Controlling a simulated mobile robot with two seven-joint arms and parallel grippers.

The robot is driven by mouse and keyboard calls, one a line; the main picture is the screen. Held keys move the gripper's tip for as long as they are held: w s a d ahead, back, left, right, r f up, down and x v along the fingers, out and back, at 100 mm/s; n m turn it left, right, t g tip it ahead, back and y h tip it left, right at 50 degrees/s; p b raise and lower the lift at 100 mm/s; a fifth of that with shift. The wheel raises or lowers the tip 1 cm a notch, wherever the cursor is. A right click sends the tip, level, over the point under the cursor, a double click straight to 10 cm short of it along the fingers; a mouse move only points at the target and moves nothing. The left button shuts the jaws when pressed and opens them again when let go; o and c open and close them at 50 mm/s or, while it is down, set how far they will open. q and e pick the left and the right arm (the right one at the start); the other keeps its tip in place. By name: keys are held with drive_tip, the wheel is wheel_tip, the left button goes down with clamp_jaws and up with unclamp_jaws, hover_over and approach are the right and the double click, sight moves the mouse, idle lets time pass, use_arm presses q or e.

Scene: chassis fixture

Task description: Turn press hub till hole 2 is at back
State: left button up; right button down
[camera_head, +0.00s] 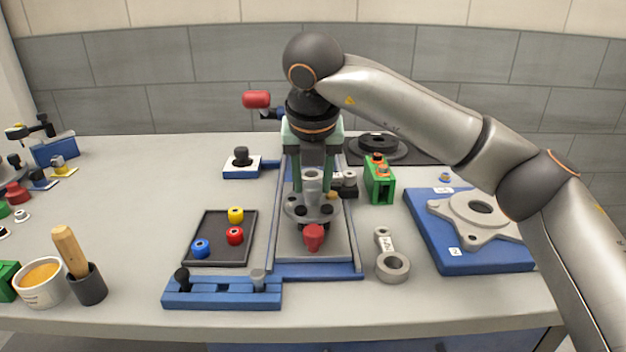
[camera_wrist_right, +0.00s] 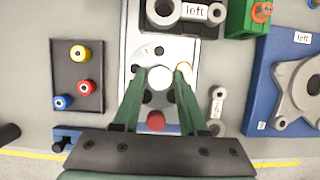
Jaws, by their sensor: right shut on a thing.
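The press hub (camera_head: 307,211) is a grey disc with dark holes and a raised centre post, on a grey plate in the blue-edged fixture (camera_head: 318,270). In the right wrist view the hub (camera_wrist_right: 158,98) shows several dark holes, a pale post top and a small "1" mark behind it. No hole 2 mark is readable. My right gripper (camera_head: 312,186) points down with its green fingers either side of the post, shut on the hub; it also shows in the wrist view (camera_wrist_right: 159,80). A red knob (camera_head: 313,236) is at the hub's front. My left gripper is not in view.
A dark tray (camera_head: 200,258) with red, blue and yellow pieces lies left of the fixture. A blue bar (camera_head: 222,293) is in front. A green block (camera_head: 379,186), a grey link (camera_head: 392,265) and a blue plate (camera_head: 470,262) with a grey casting lie right.

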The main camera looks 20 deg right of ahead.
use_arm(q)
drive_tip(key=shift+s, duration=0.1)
use_arm(e)
drive_tip(key=shift+m, duration=0.4)
drive_tip(key=shift+c, duration=2.2)
unclamp_jaws()
drive_tip(key=shift+r, duration=0.1)
drive_tip(key=shift+s+r, duration=0.1)
drive_tip(key=shift+r, duration=0.25)
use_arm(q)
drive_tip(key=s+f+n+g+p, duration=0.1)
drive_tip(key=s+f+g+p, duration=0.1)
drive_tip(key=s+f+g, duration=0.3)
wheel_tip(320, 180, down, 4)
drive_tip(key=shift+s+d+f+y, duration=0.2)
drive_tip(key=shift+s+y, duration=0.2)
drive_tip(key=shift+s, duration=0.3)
use_arm(e)
drive_tip(key=v, duration=1.1)
drive_tip(key=shift+a+r, duration=0.2)
drive_tip(key=shift+r, duration=0.1)
drive_tip(key=shift+s, duration=0.1)
